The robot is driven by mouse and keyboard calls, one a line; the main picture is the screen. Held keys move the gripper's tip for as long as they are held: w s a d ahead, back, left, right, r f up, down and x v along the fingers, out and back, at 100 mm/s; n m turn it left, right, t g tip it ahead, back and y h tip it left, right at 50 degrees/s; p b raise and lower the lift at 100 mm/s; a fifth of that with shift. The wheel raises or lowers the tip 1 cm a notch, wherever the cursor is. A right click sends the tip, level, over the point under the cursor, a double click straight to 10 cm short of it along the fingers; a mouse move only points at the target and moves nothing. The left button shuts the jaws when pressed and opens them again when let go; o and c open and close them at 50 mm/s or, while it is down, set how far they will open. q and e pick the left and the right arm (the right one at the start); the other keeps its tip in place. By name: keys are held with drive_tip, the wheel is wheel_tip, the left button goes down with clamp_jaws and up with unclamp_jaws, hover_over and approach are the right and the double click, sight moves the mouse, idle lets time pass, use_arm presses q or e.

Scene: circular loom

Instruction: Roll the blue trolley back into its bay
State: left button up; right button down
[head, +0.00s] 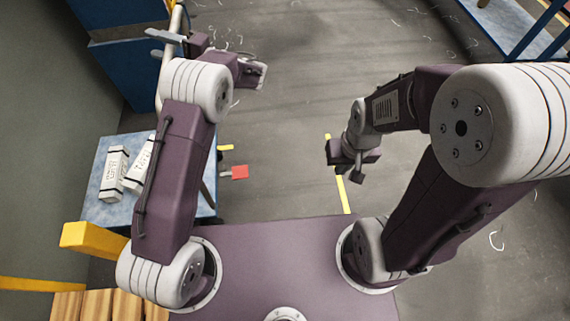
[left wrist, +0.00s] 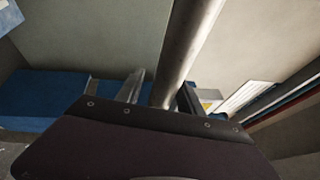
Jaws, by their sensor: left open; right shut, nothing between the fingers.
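The blue trolley (head: 92,208) is at the left in the head view, its pale blue deck partly hidden behind my left arm. A pale metal bar (head: 177,18) rises beyond it, and I cannot tell whether it is the trolley's handle. My left gripper (head: 170,38) is at this bar. In the left wrist view the bar (left wrist: 188,48) runs between the open fingers (left wrist: 160,98), close to the left one; I cannot tell if they touch. My right gripper (head: 356,170) is shut and empty above the floor. Yellow floor lines (head: 342,190) show; the bay is not clearly identifiable.
Strapped pale bundles (head: 113,174) lie on the trolley's deck. A dark blue cabinet (head: 118,62) stands at the upper left by the wall. A yellow beam (head: 92,240) and wooden slats (head: 97,304) are lower left. A blue-topped rack (head: 500,25) stands upper right. The middle floor is open.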

use_arm(q)
drive_tip(key=shift+w+r+p, duration=0.1)
drive_tip(key=shift+r+p, duration=0.6)
drive_tip(key=shift+r, duration=0.95)
